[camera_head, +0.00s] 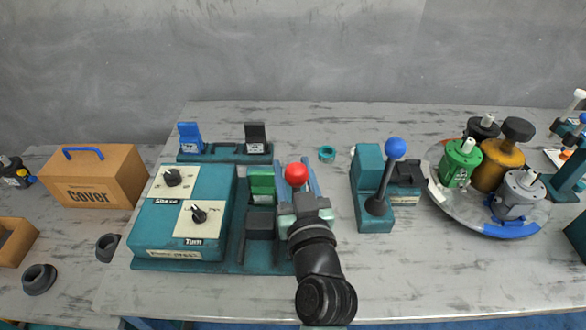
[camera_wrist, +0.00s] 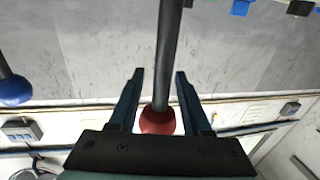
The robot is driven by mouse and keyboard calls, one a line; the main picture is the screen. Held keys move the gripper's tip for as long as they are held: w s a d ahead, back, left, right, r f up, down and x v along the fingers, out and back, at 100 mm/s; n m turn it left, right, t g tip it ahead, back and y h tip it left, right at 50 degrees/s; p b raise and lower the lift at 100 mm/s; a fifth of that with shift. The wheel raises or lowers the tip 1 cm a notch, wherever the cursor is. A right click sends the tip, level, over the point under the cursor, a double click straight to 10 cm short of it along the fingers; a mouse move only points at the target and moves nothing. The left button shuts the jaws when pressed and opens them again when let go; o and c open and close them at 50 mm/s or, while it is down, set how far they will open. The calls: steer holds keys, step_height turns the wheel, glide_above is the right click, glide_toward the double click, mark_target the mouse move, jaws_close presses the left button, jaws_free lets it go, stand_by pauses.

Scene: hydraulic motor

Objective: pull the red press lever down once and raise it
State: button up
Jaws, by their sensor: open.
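The red ball of the press lever (camera_head: 296,173) shows at the centre of the head view, between the fingers of my gripper (camera_head: 293,163). In the wrist view the red ball (camera_wrist: 157,121) sits between the two open fingers (camera_wrist: 160,72), close to the palm. Its dark rod (camera_wrist: 168,50) runs up past the fingertips. The fingers stand on both sides with gaps and do not grip it. In the head view my gripper and wrist hide most of the lever's rod and base.
A blue-ball lever (camera_head: 396,147) stands to the right on a teal base. A teal control box (camera_head: 185,212) with two knobs lies to the left. A round turntable (camera_head: 450,203) with several motors is farther right. An orange cover box (camera_head: 98,178) stands far left.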

jaws_close()
steer(key=shift+r, duration=0.1)
